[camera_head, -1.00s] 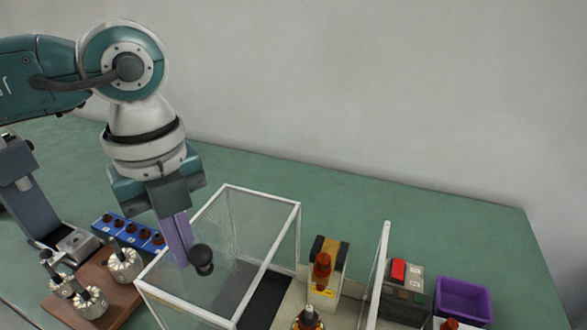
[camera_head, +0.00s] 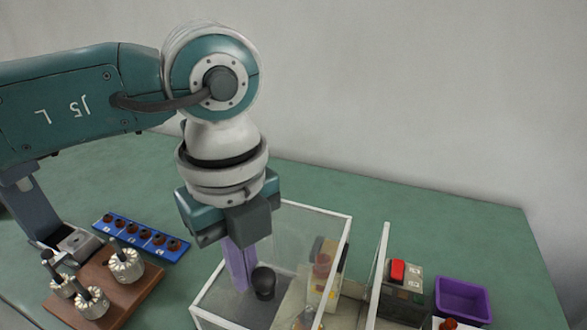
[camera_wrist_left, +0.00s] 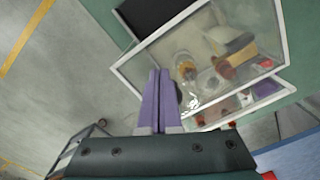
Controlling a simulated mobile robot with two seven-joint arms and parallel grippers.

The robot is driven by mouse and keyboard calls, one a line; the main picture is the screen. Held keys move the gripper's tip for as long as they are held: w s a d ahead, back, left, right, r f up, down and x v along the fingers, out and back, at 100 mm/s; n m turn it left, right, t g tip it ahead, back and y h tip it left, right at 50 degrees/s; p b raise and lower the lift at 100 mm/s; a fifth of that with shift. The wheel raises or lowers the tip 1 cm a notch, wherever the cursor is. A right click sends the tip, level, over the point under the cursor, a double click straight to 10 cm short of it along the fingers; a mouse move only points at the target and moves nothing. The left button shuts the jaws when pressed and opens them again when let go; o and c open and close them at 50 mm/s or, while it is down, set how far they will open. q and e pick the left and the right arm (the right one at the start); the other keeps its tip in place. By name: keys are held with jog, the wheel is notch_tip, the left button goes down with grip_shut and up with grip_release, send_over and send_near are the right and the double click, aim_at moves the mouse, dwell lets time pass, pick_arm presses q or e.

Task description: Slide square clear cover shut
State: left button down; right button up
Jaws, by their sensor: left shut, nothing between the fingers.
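The square clear cover (camera_head: 347,240) is a transparent box with white edges on the green table. In the head view it stands partly over the winding station, and a yellow and orange part (camera_head: 323,262) shows through its pane. It also shows in the left wrist view (camera_wrist_left: 284,45), with machine parts behind the clear wall. My left gripper (camera_head: 240,288) has its purple fingers shut and empty, pointing down at the cover's left side beside a black knob (camera_head: 263,283). Whether the fingers touch the knob or the cover is unclear. My right gripper is not in view.
A white-edged upright panel (camera_head: 378,275), a control box with a red button (camera_head: 398,270) and a purple bin (camera_head: 462,298) stand to the right. At left are a blue tray (camera_head: 140,238) and a brown board (camera_head: 135,290) with metal armatures. The table behind is clear.

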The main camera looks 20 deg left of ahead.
aim_at(281, 298)
pick_arm(q)
jog(key=shift+s+d, duration=0.15)
jog(key=shift+d, duration=2)
jog(key=r+p, duration=0.3)
jog(key=shift+a+r, duration=0.2)
jog(key=shift+r, duration=0.1)
jog(key=r+p, duration=0.2)
jog(key=a+r+p, duration=0.1)
jog(key=r+p, duration=0.1)
jog(key=shift+a, duration=0.15)
